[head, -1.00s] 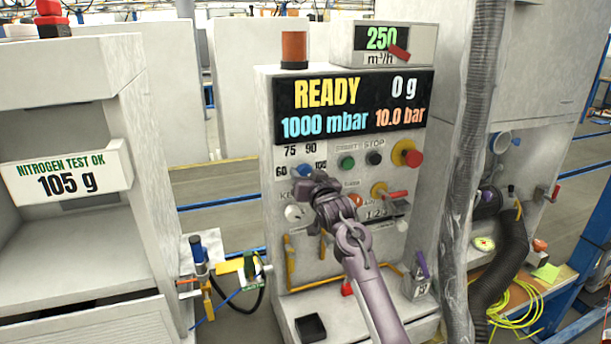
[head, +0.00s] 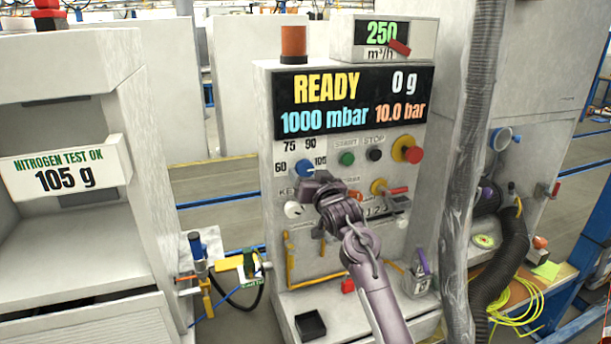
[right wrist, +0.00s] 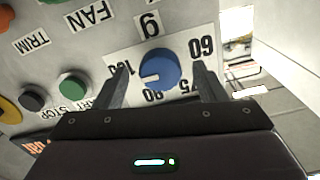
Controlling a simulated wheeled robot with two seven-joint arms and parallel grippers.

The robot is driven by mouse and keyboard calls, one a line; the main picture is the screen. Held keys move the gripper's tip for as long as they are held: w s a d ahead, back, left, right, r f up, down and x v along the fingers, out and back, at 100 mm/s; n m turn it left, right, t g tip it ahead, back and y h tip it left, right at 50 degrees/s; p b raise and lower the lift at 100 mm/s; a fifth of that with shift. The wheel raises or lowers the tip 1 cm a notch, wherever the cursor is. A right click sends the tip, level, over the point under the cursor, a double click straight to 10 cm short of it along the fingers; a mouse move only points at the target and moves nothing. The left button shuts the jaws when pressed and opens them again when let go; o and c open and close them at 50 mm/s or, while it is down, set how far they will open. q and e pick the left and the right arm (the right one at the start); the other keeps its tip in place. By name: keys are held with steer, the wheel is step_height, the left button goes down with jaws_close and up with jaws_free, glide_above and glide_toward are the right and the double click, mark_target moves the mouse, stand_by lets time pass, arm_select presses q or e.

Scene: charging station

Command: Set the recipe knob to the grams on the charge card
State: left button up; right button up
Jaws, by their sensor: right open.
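The blue recipe knob (head: 305,168) is on the white panel, among the marks 60, 75, 90 and 105. In the right wrist view the knob (right wrist: 158,69) appears upside down, and its white pointer line points left, towards the 105 mark. My right gripper (head: 318,188) is just below and in front of the knob. In the wrist view its open fingers (right wrist: 161,85) show on either side of the knob, with gaps; contact is not visible. The charge card (head: 67,172) at the left reads "NITROGEN TEST OK 105 g". My left gripper is not in view.
The display (head: 352,103) reads READY, 0 g, 1000 mbar and 10.0 bar. A green button (head: 347,158), a black button (head: 375,154) and a red-and-yellow stop button (head: 412,153) are right of the knob. A thick grey hose (head: 470,150) hangs at the right.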

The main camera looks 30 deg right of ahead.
steer(key=shift+b+v, duration=0.6)
steer(key=shift+v, duration=1.85)
